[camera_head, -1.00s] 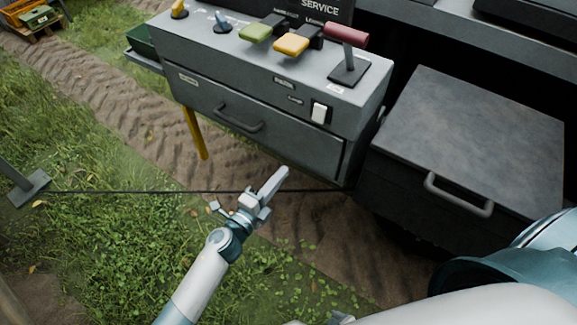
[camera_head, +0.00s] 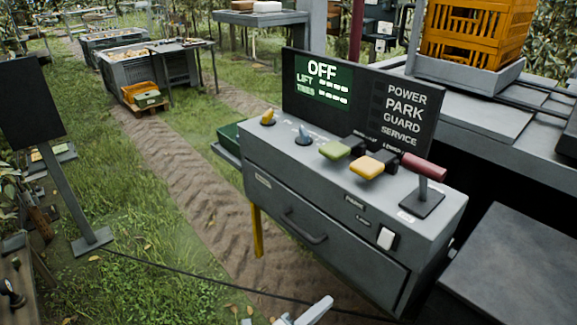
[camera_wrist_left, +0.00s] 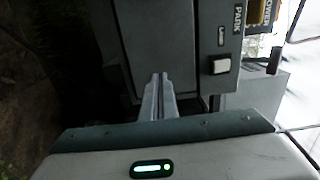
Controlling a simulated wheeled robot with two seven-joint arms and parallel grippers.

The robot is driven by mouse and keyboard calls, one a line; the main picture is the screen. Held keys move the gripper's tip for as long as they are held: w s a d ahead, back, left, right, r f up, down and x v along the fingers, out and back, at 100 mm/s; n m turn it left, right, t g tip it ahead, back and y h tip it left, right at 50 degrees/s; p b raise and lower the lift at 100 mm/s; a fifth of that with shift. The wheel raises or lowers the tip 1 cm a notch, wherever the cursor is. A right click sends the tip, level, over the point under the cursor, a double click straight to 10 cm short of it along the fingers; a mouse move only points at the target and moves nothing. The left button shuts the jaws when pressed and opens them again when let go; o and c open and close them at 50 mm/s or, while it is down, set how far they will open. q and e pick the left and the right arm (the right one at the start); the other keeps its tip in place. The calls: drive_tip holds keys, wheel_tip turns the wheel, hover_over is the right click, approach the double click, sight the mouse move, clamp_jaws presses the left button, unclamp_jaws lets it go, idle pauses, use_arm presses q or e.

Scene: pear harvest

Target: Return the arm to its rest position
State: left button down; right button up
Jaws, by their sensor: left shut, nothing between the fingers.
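My left gripper (camera_head: 318,306) shows only at the bottom edge of the head view, its fingers pointing up and right. In the left wrist view its two fingers (camera_wrist_left: 161,78) lie together, shut and empty, in front of the grey console's side. The grey control console (camera_head: 300,215) stands above and beyond the gripper in the head view. I cannot see contact between them. My right gripper is not in view.
The console carries a green lever (camera_head: 336,150), a yellow lever (camera_head: 367,168), a red-handled lever (camera_head: 424,167) and a white rocker switch (camera_head: 386,238). Its display (camera_head: 322,70) reads OFF. A dark cable (camera_head: 200,275) crosses the grass. An orange crate (camera_head: 476,35) stands back right.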

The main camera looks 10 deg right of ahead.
use_arm(q)
drive_tip(key=s+a+f+n+y, duration=0.25)
drive_tip(key=a+f+n, duration=0.3)
drive_tip(key=f, duration=0.35)
drive_tip(key=s+a+f+n+y, duration=0.1)
drive_tip(key=a+f+n+y, duration=0.35)
drive_tip(key=a+f, duration=0.35)
drive_tip(key=s+a+f+n+y, duration=0.2)
drive_tip(key=a+f+n, duration=0.35)
drive_tip(key=f, duration=0.45)
drive_tip(key=s+a+f+n+g+y, duration=0.2)
drive_tip(key=s+a+f+n, duration=0.3)
drive_tip(key=s+f, duration=0.4)
drive_tip(key=s+a+f+n+g+y, duration=0.2)
drive_tip(key=s+a+f+n, duration=0.3)
drive_tip(key=s, duration=1.1)
drive_tip(key=a+f+g, duration=0.1)
drive_tip(key=a+f, duration=0.2)
drive_tip(key=f, duration=0.1)
drive_tip(key=shift+a+f+n, duration=0.2)
drive_tip(key=shift+f+n, duration=0.05)
drive_tip(key=shift+n, duration=0.1)
